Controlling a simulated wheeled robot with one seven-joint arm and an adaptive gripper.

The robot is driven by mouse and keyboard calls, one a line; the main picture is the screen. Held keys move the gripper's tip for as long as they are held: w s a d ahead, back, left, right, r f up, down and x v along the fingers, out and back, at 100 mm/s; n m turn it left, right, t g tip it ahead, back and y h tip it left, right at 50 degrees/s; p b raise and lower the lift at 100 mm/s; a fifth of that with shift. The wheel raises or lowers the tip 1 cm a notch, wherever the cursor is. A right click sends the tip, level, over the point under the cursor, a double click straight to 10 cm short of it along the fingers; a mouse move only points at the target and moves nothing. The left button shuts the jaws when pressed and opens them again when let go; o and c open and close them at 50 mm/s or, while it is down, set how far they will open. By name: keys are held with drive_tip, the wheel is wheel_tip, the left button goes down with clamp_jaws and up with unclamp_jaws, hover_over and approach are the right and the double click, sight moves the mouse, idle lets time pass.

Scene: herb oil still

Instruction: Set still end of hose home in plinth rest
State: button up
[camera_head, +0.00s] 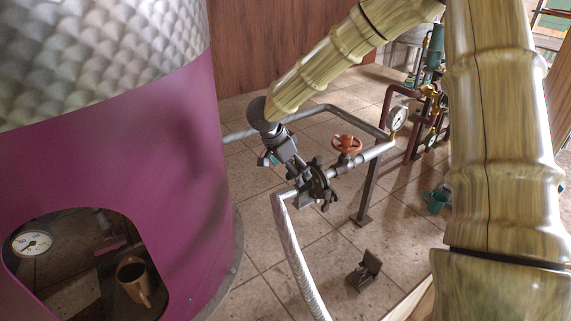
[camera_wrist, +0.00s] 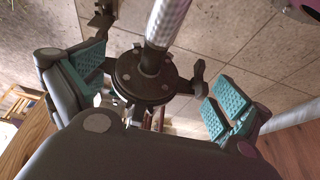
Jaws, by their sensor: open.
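The silvery braided hose (camera_head: 297,262) hangs from a dark coupling at the end of the grey pipe and runs down out of the picture. In the wrist view the hose (camera_wrist: 167,20) meets the dark round flange of its end coupling (camera_wrist: 143,80). My gripper (camera_head: 313,182) is at this coupling. In the wrist view its teal-padded fingers (camera_wrist: 155,90) stand apart on both sides of the flange, with gaps visible. Whether the coupling is fastened to the pipe cannot be told. A small dark bracket (camera_head: 366,270), perhaps the plinth rest, stands on the floor, apparently empty.
The purple still (camera_head: 150,170) with a hammered metal top fills the left. A teal cup (camera_head: 435,202) stands farther right. Tiled floor around the bracket is mostly clear.

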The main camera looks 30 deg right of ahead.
sight(303, 186)
drive_tip(key=shift+s+d+f+p, duration=0.4)
drive_tip(key=shift+s+d+f, duration=0.65)
drive_tip(key=shift+f, duration=0.15)
drive_tip(key=f, duration=0.1)
drive_tip(key=w+d+f, duration=0.1)
drive_tip(key=f, duration=0.1)
drive_tip(key=w+f, duration=0.1)
drive_tip(key=shift+d+f+p, duration=0.15)
drive_tip(key=shift+f+p, duration=0.1)
drive_tip(key=shift+p, duration=0.1)
drive_tip(key=shift+s+d+f, duration=0.35)
drive_tip(key=shift+s+f, duration=0.1)
drive_tip(key=shift+w+d+f, duration=0.15)
drive_tip(key=shift+w+f, duration=0.1)
drive_tip(key=shift+f, duration=0.45)
drive_tip(key=shift+s+r, duration=0.15)
drive_tip(key=shift+c, duration=0.4)
drive_tip(key=c, duration=1)
clamp_jaws()
drive_tip(key=shift+r, duration=0.15)
drive_tip(key=shift+r+p, duration=0.15)
drive_tip(key=shift+p, duration=0.3)
